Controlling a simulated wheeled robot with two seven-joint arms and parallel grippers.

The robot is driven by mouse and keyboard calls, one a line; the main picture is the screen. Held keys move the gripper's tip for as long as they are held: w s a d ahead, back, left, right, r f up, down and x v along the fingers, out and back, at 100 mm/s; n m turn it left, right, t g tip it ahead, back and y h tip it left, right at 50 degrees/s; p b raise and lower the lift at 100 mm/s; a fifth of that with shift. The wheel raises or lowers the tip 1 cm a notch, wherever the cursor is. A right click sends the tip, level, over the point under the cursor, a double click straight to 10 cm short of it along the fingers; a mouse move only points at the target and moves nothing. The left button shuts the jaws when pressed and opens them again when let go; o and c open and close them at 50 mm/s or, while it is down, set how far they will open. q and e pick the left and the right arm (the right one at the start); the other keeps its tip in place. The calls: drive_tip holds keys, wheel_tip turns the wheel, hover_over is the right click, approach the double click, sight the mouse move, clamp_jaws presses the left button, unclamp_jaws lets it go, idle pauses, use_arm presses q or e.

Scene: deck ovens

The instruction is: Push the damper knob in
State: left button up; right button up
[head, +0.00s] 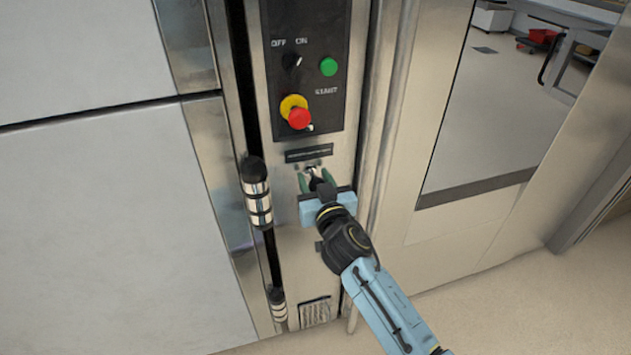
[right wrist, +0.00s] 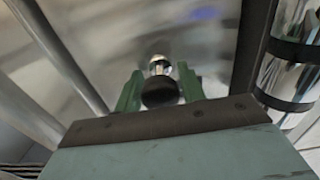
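The damper knob (right wrist: 160,93) has a round black end and a shiny metal stem. In the right wrist view it sits between the two green fingers of my right gripper (right wrist: 160,88), and its black end fills the gap between them. In the head view my right gripper (head: 316,181) is at the narrow steel panel (head: 340,150), just below a dark label strip. There the gripper partly hides the knob. The gap from knob to panel is hard to judge. My left gripper is not in view.
A black control plate (head: 335,75) with a switch, green button (head: 328,67) and red stop button (head: 299,118) is above my gripper. A black-and-chrome door handle (head: 257,190) stands close on the left.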

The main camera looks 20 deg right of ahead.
drive_tip(key=shift+o, duration=1.4)
drive_tip(key=shift+s, duration=0.1)
drive_tip(key=shift+s, duration=0.3)
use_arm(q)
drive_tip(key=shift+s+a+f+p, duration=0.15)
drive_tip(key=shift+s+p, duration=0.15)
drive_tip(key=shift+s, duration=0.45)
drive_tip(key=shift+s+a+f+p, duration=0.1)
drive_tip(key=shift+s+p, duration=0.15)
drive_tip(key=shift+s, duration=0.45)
use_arm(e)
drive_tip(key=s, duration=1.2)
drive_tip(key=shift+s+d, duration=0.25)
drive_tip(key=shift+s, duration=0.05)
